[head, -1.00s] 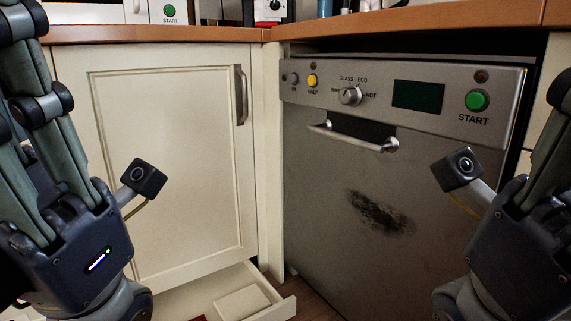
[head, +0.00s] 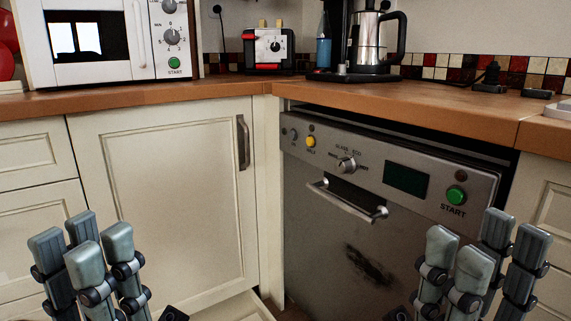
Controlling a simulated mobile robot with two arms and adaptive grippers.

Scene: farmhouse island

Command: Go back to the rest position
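My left gripper (head: 88,262) is at the bottom left, in front of the cream cupboard. Its jointed grey fingers point up, stand apart and hold nothing. My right gripper (head: 482,262) is at the bottom right, in front of the dishwasher's lower right part. Its fingers also point up, apart and empty. Neither gripper visibly touches anything. The steel dishwasher (head: 310,225) has a bar handle (head: 345,203), a knob and a green START button (head: 456,196). A dark gap shows above its front. The forearms are out of view.
The wooden counter (head: 200,88) carries a white microwave (head: 120,40), a red and black toaster (head: 275,48) and a steel kettle (head: 370,45). An open drawer (head: 235,308) juts out low between the grippers, partly cut off by the picture's edge.

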